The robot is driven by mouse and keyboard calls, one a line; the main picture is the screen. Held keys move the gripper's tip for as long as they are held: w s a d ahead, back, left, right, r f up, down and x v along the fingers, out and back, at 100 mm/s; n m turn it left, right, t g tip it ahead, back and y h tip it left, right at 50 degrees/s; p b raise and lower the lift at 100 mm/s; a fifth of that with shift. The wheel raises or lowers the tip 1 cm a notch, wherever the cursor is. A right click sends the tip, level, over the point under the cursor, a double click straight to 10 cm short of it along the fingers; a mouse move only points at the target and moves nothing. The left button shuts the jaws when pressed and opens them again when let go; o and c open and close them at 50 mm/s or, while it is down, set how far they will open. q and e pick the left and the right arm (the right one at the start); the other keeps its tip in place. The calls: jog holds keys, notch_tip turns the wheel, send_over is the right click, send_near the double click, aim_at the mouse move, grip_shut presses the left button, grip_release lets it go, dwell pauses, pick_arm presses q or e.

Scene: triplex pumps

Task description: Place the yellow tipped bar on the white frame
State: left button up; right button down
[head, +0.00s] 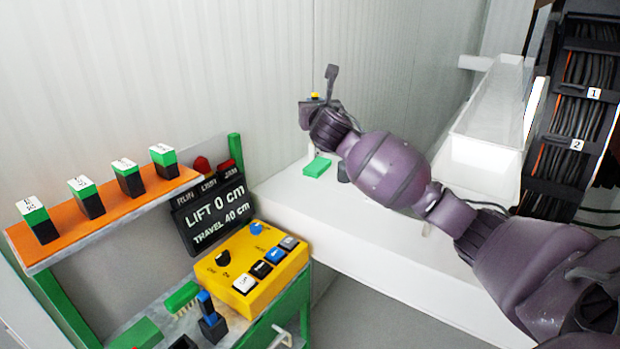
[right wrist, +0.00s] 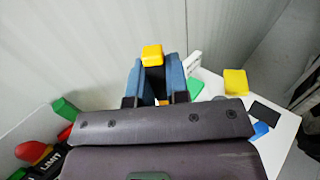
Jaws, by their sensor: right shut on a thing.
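My right gripper (head: 322,100) reaches over the white bench toward the back wall in the head view. In the right wrist view the blue fingers of this gripper (right wrist: 153,76) are shut on a dark bar with a yellow tip (right wrist: 152,51). The tip stands out beyond the fingers; the rest of the bar is mostly hidden between them. A little of the yellow tip also shows in the head view (head: 315,96). A white trough-like structure (head: 490,118) stands right of my arm; I cannot tell if it is the white frame. My left gripper is not in view.
The white bench (head: 370,250) has a green block (head: 316,167) near the gripper. A yellow block (right wrist: 235,82) lies right of the fingers. At left are a yellow button box (head: 256,268), a black lift display (head: 210,212) and an orange shelf (head: 120,205) with green-topped blocks.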

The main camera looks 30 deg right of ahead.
notch_tip(320, 180, down, 17)
jog(key=b, duration=0.1)
jog(key=shift+b, duration=0.35)
jog(key=shift+f, duration=0.2)
jog(key=c, duration=1.1)
grip_release()
jog(key=shift+r, duration=0.1)
